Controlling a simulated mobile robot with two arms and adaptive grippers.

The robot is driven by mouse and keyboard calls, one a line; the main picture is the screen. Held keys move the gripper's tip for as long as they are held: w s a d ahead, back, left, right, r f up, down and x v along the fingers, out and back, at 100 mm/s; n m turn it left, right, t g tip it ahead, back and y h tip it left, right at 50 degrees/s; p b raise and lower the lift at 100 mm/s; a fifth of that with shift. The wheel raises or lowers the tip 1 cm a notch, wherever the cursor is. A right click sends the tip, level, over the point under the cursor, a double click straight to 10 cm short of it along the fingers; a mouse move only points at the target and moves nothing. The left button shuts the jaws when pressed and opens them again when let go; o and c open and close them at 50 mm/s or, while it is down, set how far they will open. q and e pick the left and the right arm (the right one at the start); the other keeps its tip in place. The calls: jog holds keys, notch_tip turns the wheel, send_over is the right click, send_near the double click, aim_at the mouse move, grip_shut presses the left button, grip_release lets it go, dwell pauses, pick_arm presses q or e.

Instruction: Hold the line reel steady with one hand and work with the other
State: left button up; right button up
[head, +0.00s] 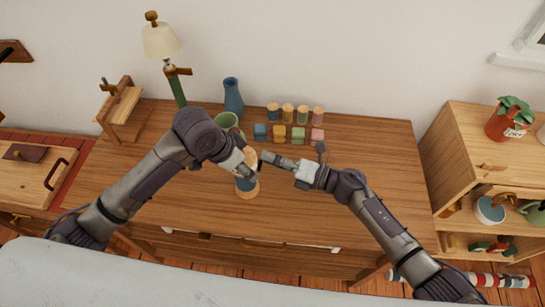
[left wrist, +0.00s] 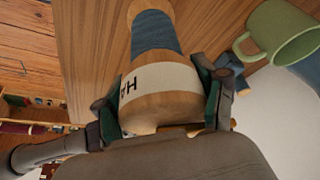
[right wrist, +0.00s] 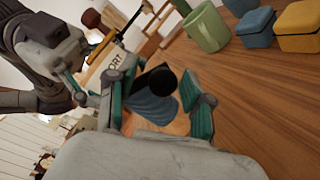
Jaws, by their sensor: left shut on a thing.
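The line reel (head: 247,184) is a wooden spool wound with blue line, standing on the desk. In the left wrist view its cream lettered band (left wrist: 160,88) and blue winding show. My left gripper (head: 246,168) is shut on its upper wooden part, a finger on each side (left wrist: 160,100). My right gripper (head: 268,159) is just right of the reel. In the right wrist view its fingers (right wrist: 160,105) are spread, with a dark round-ended knob (right wrist: 163,80) between them and the blue winding behind. Whether a finger touches the knob I cannot tell.
A green mug (head: 228,122), a blue vase (head: 233,97), small coloured blocks (head: 279,132) and several jars (head: 288,112) stand behind the reel. A lamp (head: 160,42) is at the back left. The desk's right side (head: 385,150) is clear.

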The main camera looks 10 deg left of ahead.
pick_arm(q)
jog(key=shift+a, duration=0.1)
pick_arm(e)
jog(key=v, duration=1.2)
pick_arm(q)
jog(key=o, duration=1.5)
jog(key=shift+c, duration=0.2)
